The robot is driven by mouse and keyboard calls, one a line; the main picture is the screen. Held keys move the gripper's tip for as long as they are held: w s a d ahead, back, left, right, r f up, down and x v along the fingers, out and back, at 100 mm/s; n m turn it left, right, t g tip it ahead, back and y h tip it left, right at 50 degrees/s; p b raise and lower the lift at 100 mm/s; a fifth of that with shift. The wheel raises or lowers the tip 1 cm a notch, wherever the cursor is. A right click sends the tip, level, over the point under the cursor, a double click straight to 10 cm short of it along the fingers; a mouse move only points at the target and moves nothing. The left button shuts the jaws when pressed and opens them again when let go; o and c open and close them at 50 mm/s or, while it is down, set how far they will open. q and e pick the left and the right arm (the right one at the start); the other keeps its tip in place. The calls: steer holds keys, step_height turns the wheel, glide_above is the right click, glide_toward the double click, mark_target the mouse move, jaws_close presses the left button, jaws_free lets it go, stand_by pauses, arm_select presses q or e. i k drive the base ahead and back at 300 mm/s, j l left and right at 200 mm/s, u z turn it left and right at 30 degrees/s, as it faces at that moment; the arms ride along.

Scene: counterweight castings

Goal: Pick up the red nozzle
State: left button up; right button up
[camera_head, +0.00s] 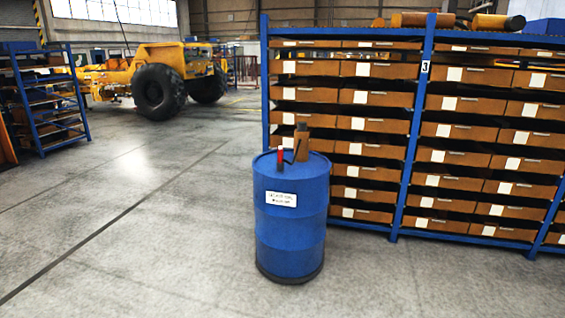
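A small red object (280,155), which looks like the red nozzle, stands upright on top of a blue drum (290,232). The drum stands upright on the floor and bears a white label. Neither of my grippers shows in the head view.
A blue shelf rack (420,147) full of brown boxes stands right behind the drum and to the right. Another blue rack (34,112) is at the far left. A yellow wheeled vehicle (168,58) stands at the back. The grey floor (150,230) left of the drum is clear.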

mark_target(280, 151)
steer(key=i+l+z, duration=0.1)
steer(key=i+z, duration=0.35)
steer(key=i, duration=1.2)
